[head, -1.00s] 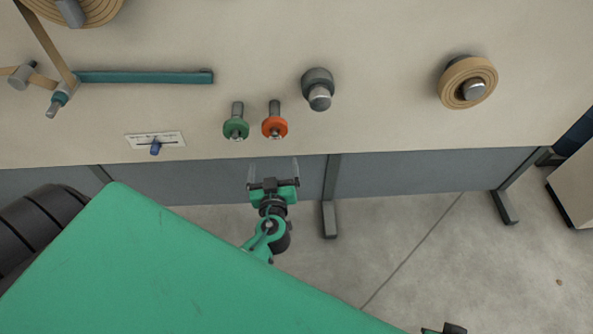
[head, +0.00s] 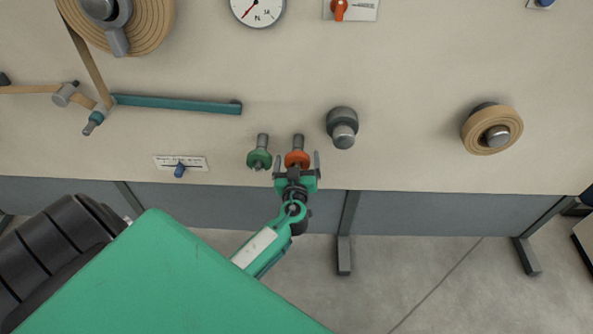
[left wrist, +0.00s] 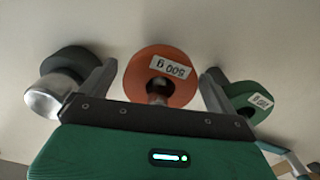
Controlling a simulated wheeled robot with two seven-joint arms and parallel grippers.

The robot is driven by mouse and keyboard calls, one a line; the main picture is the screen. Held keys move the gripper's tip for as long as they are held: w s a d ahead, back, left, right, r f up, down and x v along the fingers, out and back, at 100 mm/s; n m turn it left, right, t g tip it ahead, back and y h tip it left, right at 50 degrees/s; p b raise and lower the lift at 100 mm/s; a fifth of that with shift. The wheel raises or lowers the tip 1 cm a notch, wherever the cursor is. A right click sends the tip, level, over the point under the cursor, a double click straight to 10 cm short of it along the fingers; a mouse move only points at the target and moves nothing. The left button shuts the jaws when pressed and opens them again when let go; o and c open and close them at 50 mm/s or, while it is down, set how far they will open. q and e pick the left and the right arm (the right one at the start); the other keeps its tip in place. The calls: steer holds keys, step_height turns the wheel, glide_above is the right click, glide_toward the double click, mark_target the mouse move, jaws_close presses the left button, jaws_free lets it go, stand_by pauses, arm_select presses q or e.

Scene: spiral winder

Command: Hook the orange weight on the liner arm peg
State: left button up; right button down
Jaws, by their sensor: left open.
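The orange weight (head: 297,159) is a ring-shaped disc hanging on a grey peg on the pale panel. In the left wrist view the orange weight (left wrist: 160,75) shows a "500 g" label and a dark central hole. My left gripper (head: 297,156) is open, with one finger on each side of the orange weight; contact cannot be told. The teal liner arm (head: 180,103) lies level on the panel, up and left of the gripper. A small dark stub (head: 237,107) is at its right end. My right gripper is not in view.
A green weight (head: 259,159) hangs on its peg just left of the orange one; it also shows in the wrist view (left wrist: 249,98). A grey knob (head: 343,128) stands out at right. A slider plate (head: 180,163) is below the arm. A tan roll (head: 491,130) is far right.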

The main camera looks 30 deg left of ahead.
arm_select(q)
steer(key=shift+w+a, duration=0.3)
steer(key=shift+w, duration=0.2)
steer(key=c, duration=1.8)
